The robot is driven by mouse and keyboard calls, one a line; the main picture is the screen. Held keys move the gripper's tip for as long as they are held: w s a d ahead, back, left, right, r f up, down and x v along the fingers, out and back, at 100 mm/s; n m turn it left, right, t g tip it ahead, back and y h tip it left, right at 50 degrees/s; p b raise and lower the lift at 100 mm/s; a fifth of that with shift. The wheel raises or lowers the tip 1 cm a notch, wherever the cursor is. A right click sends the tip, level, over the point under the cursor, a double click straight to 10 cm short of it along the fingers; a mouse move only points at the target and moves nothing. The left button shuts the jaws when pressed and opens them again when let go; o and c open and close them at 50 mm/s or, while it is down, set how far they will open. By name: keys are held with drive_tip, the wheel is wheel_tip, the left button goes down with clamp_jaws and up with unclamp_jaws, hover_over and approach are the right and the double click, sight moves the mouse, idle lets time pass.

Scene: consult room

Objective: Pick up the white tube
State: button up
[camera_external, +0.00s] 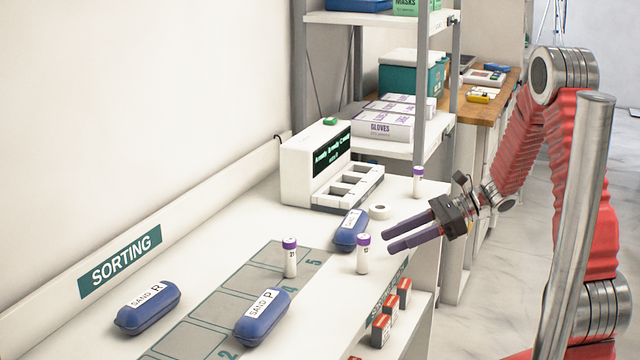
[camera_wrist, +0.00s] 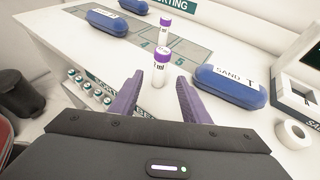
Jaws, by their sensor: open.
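A white tube with a purple cap (camera_external: 363,255) stands upright on the white table near its front edge. In the wrist view this tube (camera_wrist: 160,70) appears between and just beyond my fingertips. My gripper (camera_external: 387,239) is open and empty, its purple fingers pointing toward that tube from the right; contact is not visible. A second white tube with a purple cap (camera_external: 290,259) stands upright on the marked grid, and it also shows farther off in the wrist view (camera_wrist: 165,30). A third similar tube (camera_external: 418,182) stands at the table's far right end.
Blue sand pouches lie around: R (camera_external: 147,308), P (camera_external: 262,317) and one beside the near tube (camera_external: 350,231), marked T in the wrist view (camera_wrist: 231,87). A white tape roll (camera_external: 379,212) and a white device (camera_external: 317,160) are behind. Red-topped boxes (camera_external: 381,330) sit below the edge.

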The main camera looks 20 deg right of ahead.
hover_over(368, 271)
drive_tip(key=f, duration=0.2)
drive_tip(key=shift+w+d+f, duration=0.15)
drive_tip(key=shift+w+f, duration=0.05)
drive_tip(key=shift+f, duration=0.1)
drive_tip(key=shift+r+x, duration=0.15)
drive_tip(key=shift+x, duration=1.15)
drive_tip(key=shift+r+x, duration=0.1)
drive_tip(key=shift+x, duration=1.2)
drive_tip(key=shift+c, duration=0.5)
clamp_jaws()
wheel_tip(368, 271, up, 10)
